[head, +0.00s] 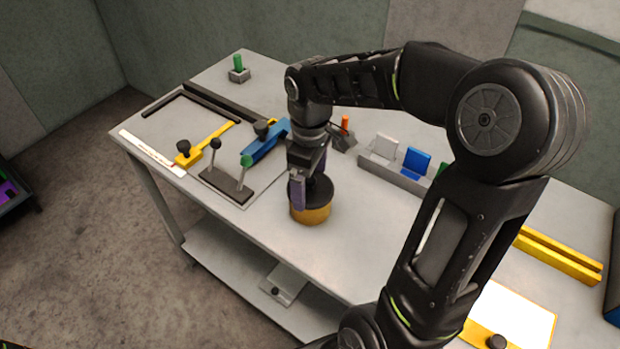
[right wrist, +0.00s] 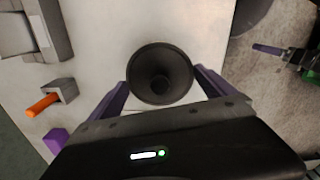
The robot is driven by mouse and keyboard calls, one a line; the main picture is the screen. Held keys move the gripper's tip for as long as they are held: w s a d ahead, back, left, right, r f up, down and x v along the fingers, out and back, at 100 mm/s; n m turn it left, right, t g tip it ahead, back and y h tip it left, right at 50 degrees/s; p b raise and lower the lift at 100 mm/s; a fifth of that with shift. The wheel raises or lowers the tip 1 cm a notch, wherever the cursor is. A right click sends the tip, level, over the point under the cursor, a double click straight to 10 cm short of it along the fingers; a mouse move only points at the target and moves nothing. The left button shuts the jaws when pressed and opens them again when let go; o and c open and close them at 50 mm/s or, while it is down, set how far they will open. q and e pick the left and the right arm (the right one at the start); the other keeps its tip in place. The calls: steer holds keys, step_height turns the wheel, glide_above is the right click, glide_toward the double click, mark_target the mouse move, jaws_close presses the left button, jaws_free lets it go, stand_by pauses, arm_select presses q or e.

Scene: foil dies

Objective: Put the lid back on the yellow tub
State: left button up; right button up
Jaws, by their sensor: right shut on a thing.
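The yellow tub (head: 311,214) stands upright on the table near its front edge. The round dark lid (head: 320,190) with a knob is directly over it, with no clear gap showing. Whether it is fully seated I cannot tell. My right gripper (head: 297,190) points down and is shut on the lid. In the right wrist view, its purple fingers (right wrist: 160,90) flank the lid (right wrist: 160,60), which hides the tub. A purple and dark part, apparently my left gripper (right wrist: 272,50), shows at the right of that view; its jaws are unclear.
Left of the tub is a lever stand (head: 228,187) with yellow and blue clamps behind it. An orange-pin holder (head: 343,138) and a card rack (head: 395,174) stand behind and right. Yellow bars (head: 558,255) lie at right. Bare table surrounds the tub's front.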

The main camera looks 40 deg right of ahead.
stand_by(0.7)
steer(key=o, duration=1)
steer(key=shift+c, duration=0.2)
steer(key=shift+r+p, duration=2.85)
steer(key=shift+r, duration=0.65)
steer(key=shift+c, duration=0.2)
jaws_close()
steer(key=shift+f, duration=0.2)
